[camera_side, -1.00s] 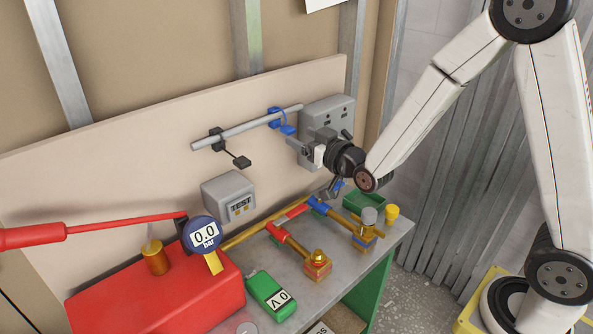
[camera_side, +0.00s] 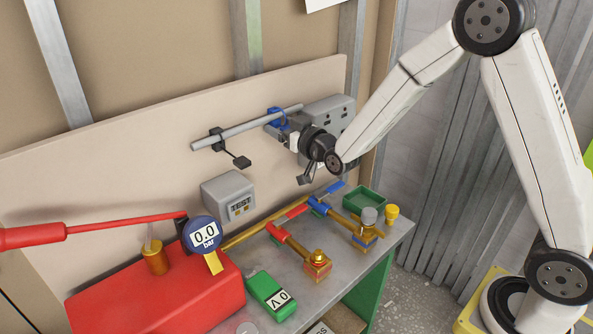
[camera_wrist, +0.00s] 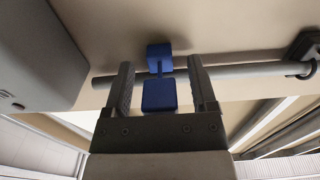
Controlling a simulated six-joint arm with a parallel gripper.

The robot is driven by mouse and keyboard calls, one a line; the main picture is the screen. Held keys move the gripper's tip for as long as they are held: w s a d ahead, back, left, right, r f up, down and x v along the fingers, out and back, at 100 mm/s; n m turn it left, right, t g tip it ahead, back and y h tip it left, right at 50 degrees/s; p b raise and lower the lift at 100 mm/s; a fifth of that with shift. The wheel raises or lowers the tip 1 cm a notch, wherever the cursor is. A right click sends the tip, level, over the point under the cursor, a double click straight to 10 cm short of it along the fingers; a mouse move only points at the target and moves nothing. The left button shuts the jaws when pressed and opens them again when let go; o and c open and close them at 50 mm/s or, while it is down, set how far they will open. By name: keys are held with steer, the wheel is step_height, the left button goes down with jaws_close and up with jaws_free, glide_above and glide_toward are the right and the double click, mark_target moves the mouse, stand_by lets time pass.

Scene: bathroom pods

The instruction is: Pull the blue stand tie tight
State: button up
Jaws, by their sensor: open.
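The blue stand tie (camera_side: 277,114) is at the right part of a grey pipe (camera_side: 235,133) on the beige board. In the wrist view its blue block (camera_wrist: 159,57) sits at the pipe, with a blue tab (camera_wrist: 159,95) nearer to me. My gripper (camera_wrist: 160,82) is open, with one finger on each side of the tab. I see gaps between the fingers and the tab. In the side view my gripper (camera_side: 281,129) is at the tie and hides most of its lower part.
A black tie (camera_side: 217,138) with a hanging tab is further left on the pipe. A grey socket box (camera_side: 335,118) is close on the right. Below are a grey test box (camera_side: 229,194), red and blue-handled valves, a green tray (camera_side: 365,199) and a red pump (camera_side: 160,295).

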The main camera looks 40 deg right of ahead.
jaws_close()
stand_by(1.4)
